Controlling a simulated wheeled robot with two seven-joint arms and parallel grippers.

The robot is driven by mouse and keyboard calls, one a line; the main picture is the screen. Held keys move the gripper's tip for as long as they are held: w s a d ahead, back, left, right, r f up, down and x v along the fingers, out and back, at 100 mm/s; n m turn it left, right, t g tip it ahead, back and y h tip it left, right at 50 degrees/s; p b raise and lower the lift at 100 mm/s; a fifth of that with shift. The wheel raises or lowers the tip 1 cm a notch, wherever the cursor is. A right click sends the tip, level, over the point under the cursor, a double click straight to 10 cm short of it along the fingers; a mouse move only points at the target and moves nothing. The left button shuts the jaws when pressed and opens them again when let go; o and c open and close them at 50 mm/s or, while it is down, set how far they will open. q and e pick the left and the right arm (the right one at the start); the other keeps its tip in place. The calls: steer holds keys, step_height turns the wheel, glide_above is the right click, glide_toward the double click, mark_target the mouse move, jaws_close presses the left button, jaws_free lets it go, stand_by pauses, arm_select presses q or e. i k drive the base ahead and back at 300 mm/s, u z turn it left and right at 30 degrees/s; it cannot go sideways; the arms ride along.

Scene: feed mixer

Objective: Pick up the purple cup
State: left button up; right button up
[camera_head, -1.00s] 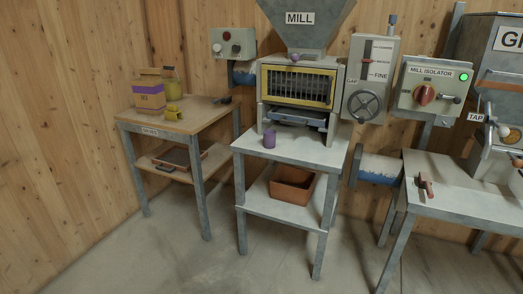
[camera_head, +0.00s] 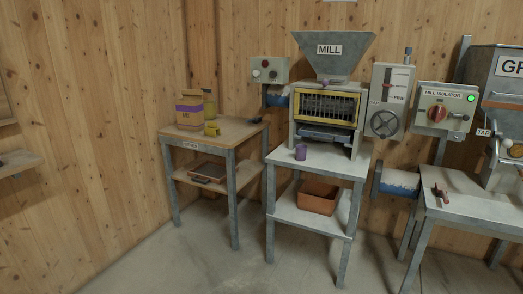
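The purple cup (camera_head: 300,152) stands upright on the grey top of the mill table (camera_head: 330,168), near its front left corner. It is in front of the mill (camera_head: 327,112) and below its outlet. Nothing touches the cup from the side. Neither of my grippers shows in the head view.
A wooden table (camera_head: 240,131) to the left carries a bag with a purple band (camera_head: 189,114) and a yellow scoop-like item (camera_head: 212,128). An orange bin (camera_head: 318,198) sits on the mill table's lower shelf. A grey bench (camera_head: 470,200) stands right. The floor (camera_head: 190,262) in front is clear.

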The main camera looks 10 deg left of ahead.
mark_target(301, 149)
steer(key=u, duration=1)
steer(key=i, duration=1.2)
steer(key=u, duration=0.4)
steer(key=i, duration=1.3)
steer(key=z, duration=0.7)
